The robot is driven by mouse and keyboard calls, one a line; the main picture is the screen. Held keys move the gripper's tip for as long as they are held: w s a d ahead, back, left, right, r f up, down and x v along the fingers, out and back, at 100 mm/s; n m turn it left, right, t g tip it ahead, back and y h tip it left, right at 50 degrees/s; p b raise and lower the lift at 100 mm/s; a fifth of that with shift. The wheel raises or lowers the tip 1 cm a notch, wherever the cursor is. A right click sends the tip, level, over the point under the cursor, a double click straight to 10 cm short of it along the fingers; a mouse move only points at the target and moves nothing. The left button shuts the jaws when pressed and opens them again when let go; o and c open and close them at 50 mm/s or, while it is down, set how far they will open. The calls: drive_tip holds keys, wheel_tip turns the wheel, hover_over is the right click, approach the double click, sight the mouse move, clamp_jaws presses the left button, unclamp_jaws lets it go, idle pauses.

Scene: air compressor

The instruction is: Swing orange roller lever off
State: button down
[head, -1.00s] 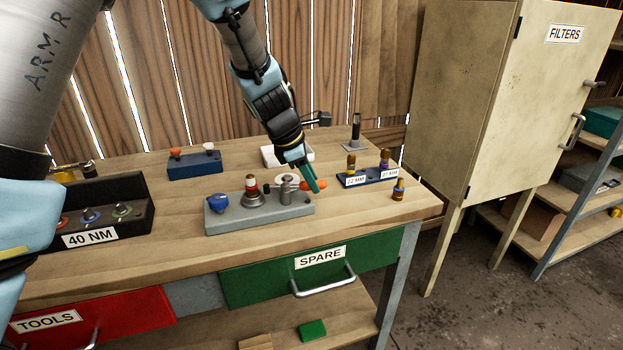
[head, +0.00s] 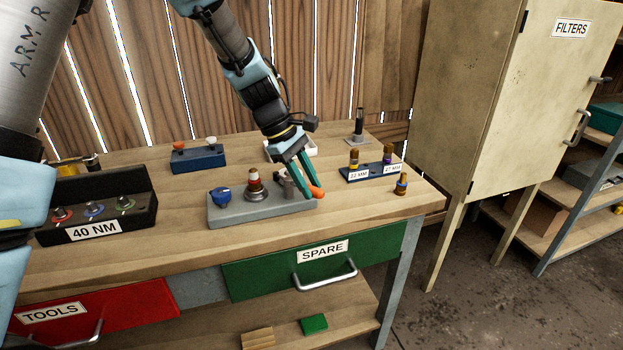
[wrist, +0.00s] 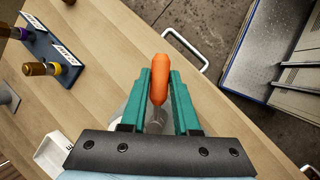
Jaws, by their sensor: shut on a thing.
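The orange roller lever (head: 317,192) sits at the right end of the grey block (head: 228,212) on the workbench. Its orange tip points right, toward the bench's front right. In the wrist view the orange tip (wrist: 160,78) lies between the two teal fingers, on a thin metal stem. My gripper (head: 306,188) reaches down from above and is shut on the lever. The fingers hide part of the lever and its pivot in the head view.
A blue socket rack (head: 372,174) and a loose socket (head: 401,184) stand to the right. A black box (head: 95,205) labelled 40 NM is at left. Bare bench lies in front.

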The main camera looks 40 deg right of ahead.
drive_tip(key=shift+a+m, duration=0.4)
drive_tip(key=shift+m, duration=0.3)
drive_tip(key=shift+a+f, duration=0.1)
drive_tip(key=c, duration=0.7)
unclamp_jaws()
drive_tip(key=shift+o, duration=0.2)
drive_tip(key=b+v, duration=0.2)
drive_tip(key=v, duration=0.9)
drive_tip(key=shift+d, duration=0.3)
drive_tip(key=shift+w, duration=0.15)
